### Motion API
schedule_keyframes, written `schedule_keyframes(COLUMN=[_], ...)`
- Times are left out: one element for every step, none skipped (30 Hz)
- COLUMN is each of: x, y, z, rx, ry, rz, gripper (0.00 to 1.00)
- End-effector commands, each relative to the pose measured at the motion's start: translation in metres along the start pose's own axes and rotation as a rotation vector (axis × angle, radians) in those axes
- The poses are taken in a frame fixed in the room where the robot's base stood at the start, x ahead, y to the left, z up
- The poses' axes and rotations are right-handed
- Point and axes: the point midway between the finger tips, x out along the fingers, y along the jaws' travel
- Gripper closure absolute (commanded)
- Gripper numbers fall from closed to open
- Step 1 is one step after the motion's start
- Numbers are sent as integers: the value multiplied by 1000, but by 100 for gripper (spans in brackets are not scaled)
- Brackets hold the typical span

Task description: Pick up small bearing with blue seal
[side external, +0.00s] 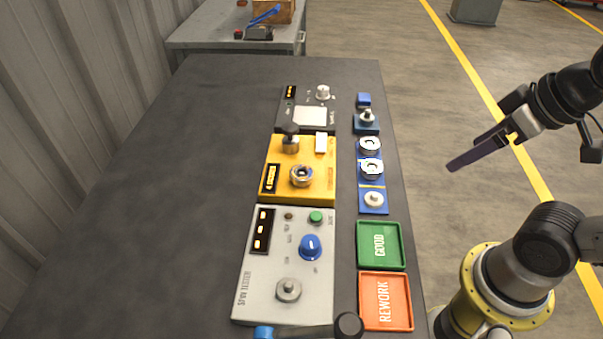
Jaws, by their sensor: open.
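Two ring-shaped bearings with pale rims sit on the blue strip at the right of the bench, an upper one (369,145) and a lower one (371,168). At this size I cannot tell which bearing is the small one with the blue seal. My gripper (451,167) is open and empty, seen nearly edge-on. It is raised off the bench's right side, to the right of the bearings and apart from them.
The blue strip (373,209) also carries a cream round part (374,198). A green GOOD tray (401,262) and an orange REWORK tray (408,320) lie nearer. A yellow tester (325,190), a grey spin tester (325,262) and a dark scale (288,118) stand left. The bench's left is clear.

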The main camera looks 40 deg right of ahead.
Motion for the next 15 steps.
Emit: schedule_keyframes(x=[0,0,0,0,-2,-6,-10,-15,-20,-23,-26,-29,-30,-32,-33], y=[0,0,0,0,0,0,0,0,0,-1,-1,-3,-4,-5,-8], z=[0,0,2,3,2,-2,-6,-12,-20,-28,-36,-47,-56,-65,-78], rx=[-15,-29,-58,-85,-117,-165,-206,-251,-313,-362,-414,-483,-533,-585,-654], ry=[0,-2,-8,-13,-15,-10,-4,-1,-2,-8,-13,-25,-33,-43,-55], rz=[0,0,0,-1,-1,-1,0,0,-1,-3,-7,-13,-19,-26,-36], gripper=[1,1,1,1,1,1,1,1,1,1,1,1,1,1,1])
